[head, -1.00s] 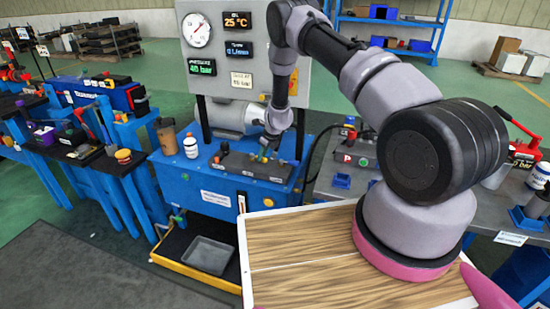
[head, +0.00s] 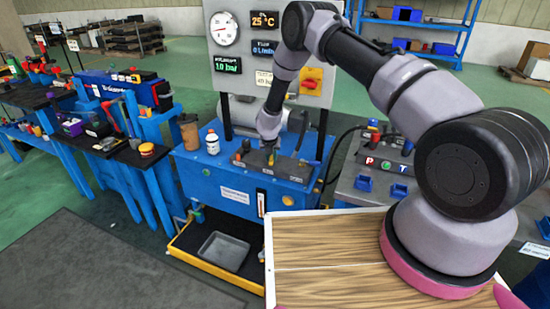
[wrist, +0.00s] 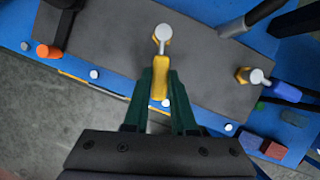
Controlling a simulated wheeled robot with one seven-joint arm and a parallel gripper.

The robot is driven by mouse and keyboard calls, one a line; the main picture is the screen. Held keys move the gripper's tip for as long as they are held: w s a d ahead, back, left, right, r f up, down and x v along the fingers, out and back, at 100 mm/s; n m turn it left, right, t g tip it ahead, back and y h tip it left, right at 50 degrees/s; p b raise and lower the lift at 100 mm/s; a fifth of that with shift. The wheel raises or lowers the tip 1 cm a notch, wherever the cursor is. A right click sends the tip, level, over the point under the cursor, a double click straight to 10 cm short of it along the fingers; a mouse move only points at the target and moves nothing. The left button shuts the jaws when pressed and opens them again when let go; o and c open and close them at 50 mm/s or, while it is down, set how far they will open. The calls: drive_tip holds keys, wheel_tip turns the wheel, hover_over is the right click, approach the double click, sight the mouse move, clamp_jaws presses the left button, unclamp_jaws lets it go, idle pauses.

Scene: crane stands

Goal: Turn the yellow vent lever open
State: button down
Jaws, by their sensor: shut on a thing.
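The yellow vent lever (wrist: 157,84) shows in the wrist view. It runs from a grey-capped pivot (wrist: 163,33) down the picture, roughly crosswise to the dark plate (wrist: 110,32), towards the plate's near long edge. My gripper (wrist: 161,98) has its two dark green fingers on either side of the lever's handle, shut on it. In the head view my gripper (head: 269,148) is low over the dark valve block (head: 290,167) on the blue bench, and the arm's end mostly hides the lever there.
A blue-handled lever (wrist: 285,91) sits right of the yellow one. An orange knob (wrist: 48,50) is at left. A white bottle (head: 212,142) and a brown cup (head: 189,132) stand left of the block. The gauge panel (head: 250,80) rises behind. A grey tray (head: 224,251) lies below.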

drive_tip(key=shift+w+a+m+h, duration=0.15)
drive_tip(key=shift+a+m+h, duration=0.25)
drive_tip(key=shift+m, duration=0.5)
drive_tip(key=shift+w+a+m+h, duration=0.1)
drive_tip(key=shift+a+m+h, duration=0.3)
drive_tip(key=shift+m, duration=0.5)
drive_tip(key=shift+a, duration=0.15)
drive_tip(key=c, duration=0.7)
unclamp_jaws()
drive_tip(key=v, duration=1)
drive_tip(key=shift+r, duration=0.45)
